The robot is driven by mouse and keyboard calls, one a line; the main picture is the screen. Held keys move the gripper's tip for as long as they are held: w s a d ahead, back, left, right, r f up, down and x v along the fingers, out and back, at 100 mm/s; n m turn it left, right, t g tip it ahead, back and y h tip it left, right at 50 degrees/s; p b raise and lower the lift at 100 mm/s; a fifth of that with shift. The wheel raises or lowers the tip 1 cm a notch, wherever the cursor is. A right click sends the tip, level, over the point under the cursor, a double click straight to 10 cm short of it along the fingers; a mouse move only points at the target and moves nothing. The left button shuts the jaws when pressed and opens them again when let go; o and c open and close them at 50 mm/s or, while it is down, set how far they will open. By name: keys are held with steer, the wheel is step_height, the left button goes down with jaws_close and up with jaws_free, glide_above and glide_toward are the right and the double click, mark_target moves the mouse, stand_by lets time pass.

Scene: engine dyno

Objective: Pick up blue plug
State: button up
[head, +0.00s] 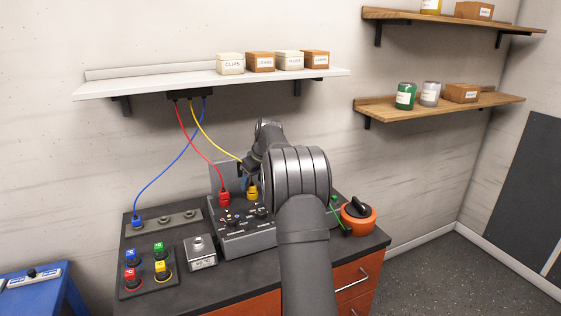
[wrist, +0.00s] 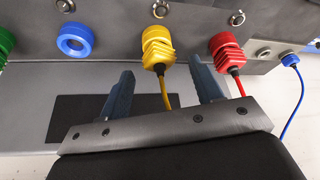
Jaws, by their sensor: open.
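The blue plug (head: 137,222) sits at the left end of a grey strip on the bench, with a blue cable running up to the shelf. In the wrist view the blue plug (wrist: 290,60) is small, at the far right edge, well outside my fingers. My gripper (wrist: 161,66) is open, and its two fingers point towards the panel. The yellow plug (wrist: 158,50) appears between the fingertips; I cannot tell how near it is. The red plug (wrist: 227,50) is just right of the right finger. In the head view my arm mostly hides the gripper.
Red and yellow cables hang near my arm from the white shelf (head: 180,82). The grey console (head: 235,240) holds the red plug (head: 224,198) and yellow plug (head: 252,192). A button panel (head: 135,285), a grey metal box (head: 200,253) and an orange can (head: 358,218) stand nearby.

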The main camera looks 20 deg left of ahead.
steer(key=shift+c, duration=0.2)
steer(key=s+a+r+m+y, duration=0.1)
steer(key=s+a+r, duration=0.3)
steer(key=r, duration=0.2)
steer(key=s+a+r+t+y, duration=0.1)
steer(key=s+a+r, duration=0.2)
steer(key=r, duration=0.4)
steer(key=s+a+r+m+y, duration=0.1)
steer(key=s+a+r, duration=0.3)
steer(key=r, duration=0.2)
steer(key=s+a+f+m+h, duration=0.1)
steer(key=s+a+f+h, duration=0.1)
steer(key=s+a+f, duration=0.6)
steer(key=s+a+f+m+h, duration=0.2)
steer(key=s+a+f, duration=0.3)
steer(key=s+a, duration=0.45)
glide_above(136, 218)
steer(key=s+d, duration=0.2)
step_height(136, 218, down, 11)
steer(key=shift+t, duration=0.3)
steer(key=shift+x, duration=2.85)
steer(key=shift+c, duration=0.4)
